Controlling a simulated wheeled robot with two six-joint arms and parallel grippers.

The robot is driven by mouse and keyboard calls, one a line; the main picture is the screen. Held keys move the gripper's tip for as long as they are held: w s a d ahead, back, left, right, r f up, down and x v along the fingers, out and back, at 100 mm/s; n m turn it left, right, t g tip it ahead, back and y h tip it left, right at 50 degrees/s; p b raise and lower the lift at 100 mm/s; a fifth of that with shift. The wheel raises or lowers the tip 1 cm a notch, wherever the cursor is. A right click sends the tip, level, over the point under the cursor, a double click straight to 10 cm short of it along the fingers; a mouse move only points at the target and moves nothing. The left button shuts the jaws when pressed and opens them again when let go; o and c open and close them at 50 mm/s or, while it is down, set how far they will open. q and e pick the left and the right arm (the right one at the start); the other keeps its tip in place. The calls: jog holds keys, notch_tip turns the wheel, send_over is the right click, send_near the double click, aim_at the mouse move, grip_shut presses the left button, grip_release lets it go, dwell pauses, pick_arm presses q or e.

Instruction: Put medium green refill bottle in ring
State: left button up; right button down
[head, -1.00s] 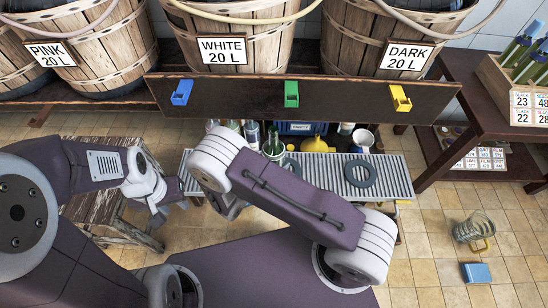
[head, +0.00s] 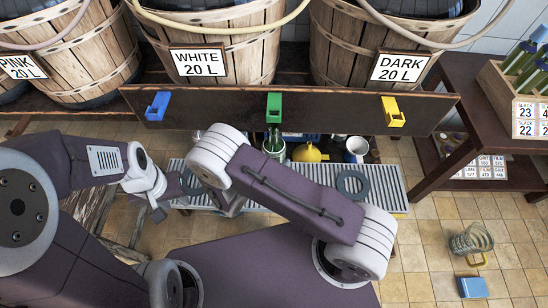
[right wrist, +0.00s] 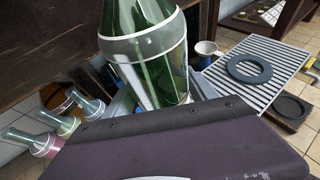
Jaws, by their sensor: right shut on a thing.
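The green bottle (right wrist: 147,55) with pale bands fills the top middle of the right wrist view, held at my right gripper. In the head view its open neck (head: 273,144) shows just beyond my right arm, below the green tap; the arm hides the right gripper's fingers. A dark flat ring (right wrist: 250,69) lies on the grey slatted rack (right wrist: 285,50). It also shows in the head view (head: 352,185), right of the bottle.
A board with blue (head: 157,106), green (head: 274,107) and yellow (head: 393,112) taps hangs above the rack. A yellow funnel (head: 308,152) and white cup (head: 356,149) stand behind it. Dark shelving (head: 455,110) flanks the right.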

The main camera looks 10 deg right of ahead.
jog(key=shift+f+b, duration=1.85)
jog(key=shift+f, duration=1)
jog(key=shift+f+b, duration=0.45)
jog(key=shift+f, duration=0.15)
jog(key=shift+c, duration=1)
grip_release()
jog(key=shift+s+a+r+p, duration=0.15)
jog(key=shift+a+r+p, duration=0.1)
jog(key=shift+p, duration=0.1)
jog(key=p+v, duration=0.3)
jog(key=v, duration=0.5)
jog(key=shift+s+p, duration=0.2)
jog(key=shift+p, duration=0.15)
